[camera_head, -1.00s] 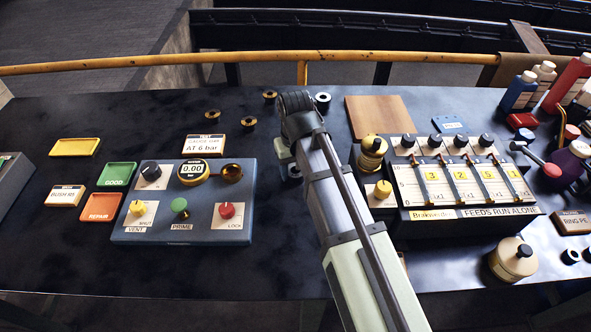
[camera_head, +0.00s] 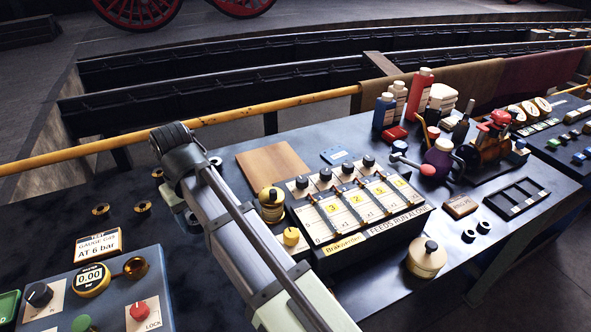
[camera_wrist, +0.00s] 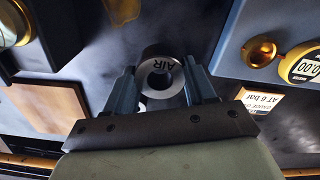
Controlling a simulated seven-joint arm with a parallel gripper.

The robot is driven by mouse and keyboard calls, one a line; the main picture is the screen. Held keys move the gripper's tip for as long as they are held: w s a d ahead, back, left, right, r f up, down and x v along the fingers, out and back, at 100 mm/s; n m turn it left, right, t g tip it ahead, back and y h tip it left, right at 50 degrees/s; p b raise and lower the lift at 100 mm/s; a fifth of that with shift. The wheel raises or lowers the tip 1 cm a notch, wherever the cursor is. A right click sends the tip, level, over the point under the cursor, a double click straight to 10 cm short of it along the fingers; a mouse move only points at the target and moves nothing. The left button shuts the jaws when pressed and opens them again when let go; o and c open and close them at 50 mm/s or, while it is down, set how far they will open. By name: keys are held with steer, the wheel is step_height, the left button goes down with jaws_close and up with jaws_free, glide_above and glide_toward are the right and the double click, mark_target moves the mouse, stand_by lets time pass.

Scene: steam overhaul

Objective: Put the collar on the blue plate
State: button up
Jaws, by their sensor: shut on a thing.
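My gripper (camera_wrist: 160,78) is shut on a dark ring-shaped collar marked AIR (camera_wrist: 160,62) in the wrist view. The collar sits between the two fingertips, with its open bore facing the camera. In the head view my arm mostly hides the gripper, and a dark ring (camera_head: 193,217) shows beside it, low over the bench. The blue plate (camera_head: 338,156) is a small flat plate with a pale label, lying behind the feeds panel, to the right of my gripper. Nothing stands on it.
A brown board (camera_head: 272,162) lies between my arm and the blue plate. The feeds panel (camera_head: 362,208) with black knobs stands in front. Another dark ring (camera_head: 216,162) and brass rings (camera_head: 143,207) lie around my gripper. Bottles (camera_head: 384,112) stand right of the plate.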

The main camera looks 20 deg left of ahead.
steer(key=w+d+m, duration=0.1)
steer(key=w+m, duration=0.1)
steer(key=w, duration=1.2)
steer(key=m, duration=0.6)
glide_above(339, 155)
steer(key=shift+f, duration=4.35)
steer(key=shift+f, duration=0.15)
steer(key=o, duration=1.4)
step_height(339, 155, up, 12)
steer(key=shift+s+r, duration=0.1)
steer(key=shift+r, duration=0.1)
